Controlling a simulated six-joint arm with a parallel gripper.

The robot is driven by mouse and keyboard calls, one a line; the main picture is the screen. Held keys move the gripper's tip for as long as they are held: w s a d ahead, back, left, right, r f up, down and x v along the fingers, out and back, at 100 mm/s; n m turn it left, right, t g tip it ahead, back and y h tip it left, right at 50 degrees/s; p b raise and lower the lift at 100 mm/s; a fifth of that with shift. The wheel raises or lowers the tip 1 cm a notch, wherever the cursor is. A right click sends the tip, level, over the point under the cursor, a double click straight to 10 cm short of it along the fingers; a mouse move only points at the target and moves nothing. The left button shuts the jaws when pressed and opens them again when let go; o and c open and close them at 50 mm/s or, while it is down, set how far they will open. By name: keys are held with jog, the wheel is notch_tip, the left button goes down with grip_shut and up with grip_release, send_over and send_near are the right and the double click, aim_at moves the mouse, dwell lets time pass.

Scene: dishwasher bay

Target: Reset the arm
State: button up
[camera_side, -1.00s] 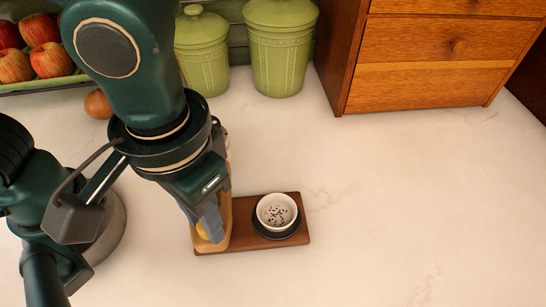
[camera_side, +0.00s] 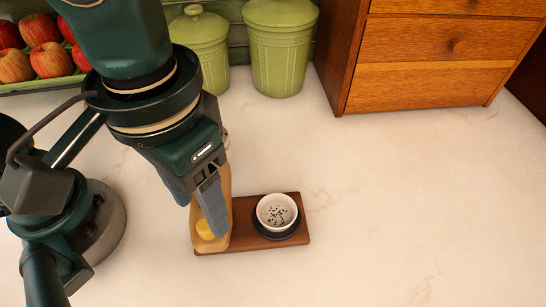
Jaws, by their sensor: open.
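A small yellow thing (camera_side: 205,230) shows low on the light wooden piece, just below the fingers. The gripper hides part of the light piece, and I cannot tell whether they touch.
A white bowl (camera_side: 276,211) with dark specks sits on a black saucer on the board's right end. Green canisters (camera_side: 283,50), a tray of apples (camera_side: 40,82) and a wooden drawer cabinet (camera_side: 430,60) stand behind. The counter (camera_side: 410,200) to the right is clear.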

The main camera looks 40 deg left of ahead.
jog(key=shift+r, duration=0.8)
jog(key=shift+w+a+r, duration=0.15)
jog(key=shift+w+a, duration=0.05)
jog(key=shift+w, duration=0.15)
jog(key=w+a+t, duration=0.3)
jog(key=a+t, duration=0.2)
jog(key=a, duration=1.1)
jog(key=shift+w+a+r+t, duration=0.15)
jog(key=shift+a+r+t, duration=0.05)
jog(key=shift+a+t, duration=0.1)
